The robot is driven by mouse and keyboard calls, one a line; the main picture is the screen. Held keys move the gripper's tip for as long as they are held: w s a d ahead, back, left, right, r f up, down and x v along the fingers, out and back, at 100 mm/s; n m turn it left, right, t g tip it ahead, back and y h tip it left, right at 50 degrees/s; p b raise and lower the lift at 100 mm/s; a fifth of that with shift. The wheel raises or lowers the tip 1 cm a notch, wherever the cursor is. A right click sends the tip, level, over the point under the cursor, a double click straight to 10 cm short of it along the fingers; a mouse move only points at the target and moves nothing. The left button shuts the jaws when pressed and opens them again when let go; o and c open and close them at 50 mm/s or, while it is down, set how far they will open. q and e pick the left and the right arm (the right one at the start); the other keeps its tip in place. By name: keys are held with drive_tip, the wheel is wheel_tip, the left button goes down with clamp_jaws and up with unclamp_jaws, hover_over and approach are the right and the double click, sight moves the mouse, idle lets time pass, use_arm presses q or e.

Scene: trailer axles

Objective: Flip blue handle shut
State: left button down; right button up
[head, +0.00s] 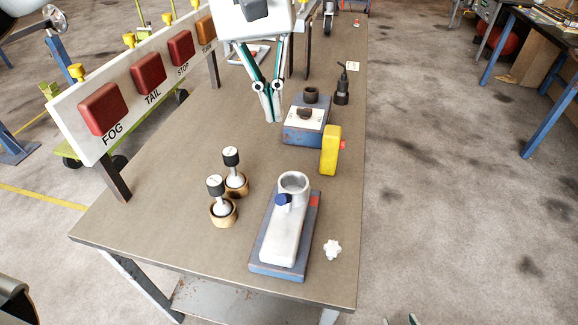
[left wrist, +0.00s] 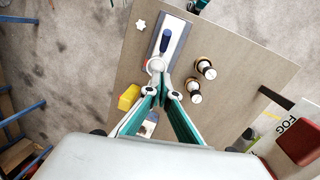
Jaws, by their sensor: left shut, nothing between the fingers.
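The blue handle (head: 282,200) is on a white coupler (head: 283,238) with a round ring at its far end, mounted on a blue base plate (head: 262,270). The head view shows the handle nearly end-on as a dark blue knob; the left wrist view shows it longer (left wrist: 166,42). It seems to stand up from the coupler, though its exact angle is hard to tell. My left gripper (head: 270,118) points down beyond the coupler, shut and empty, apart from the handle. My right gripper (head: 400,322) barely shows at the bottom edge, its two tips apart.
Two black-topped ball pieces (head: 230,158) in wooden cups stand left of the coupler. A yellow block (head: 330,150) and a blue box (head: 292,134) stand beyond it. A white star-shaped piece (head: 332,249) lies right. A sign board with red lights (head: 150,75) lines the left edge.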

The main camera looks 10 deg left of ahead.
sight(284, 199)
use_arm(q)
drive_tip(key=shift+s+d+f+b, duration=0.3)
drive_tip(key=shift+s+f, duration=0.2)
drive_tip(key=shift+f, duration=1.7)
drive_tip(key=shift+s+d+f+b, duration=0.25)
drive_tip(key=shift+s+f, duration=0.2)
drive_tip(key=shift+f, duration=1.7)
drive_tip(key=shift+s+d+f+b, duration=0.3)
drive_tip(key=shift+s+f, duration=0.2)
drive_tip(key=shift+f, duration=1.7)
use_arm(e)
drive_tip(key=shift+s+f, duration=0.25)
drive_tip(key=shift+f, duration=0.4)
drive_tip(key=shift+s+f, duration=0.2)
drive_tip(key=shift+f, duration=0.45)
use_arm(q)
drive_tip(key=shift+s, duration=0.1)
use_arm(e)
drive_tip(key=shift+s, duration=0.1)
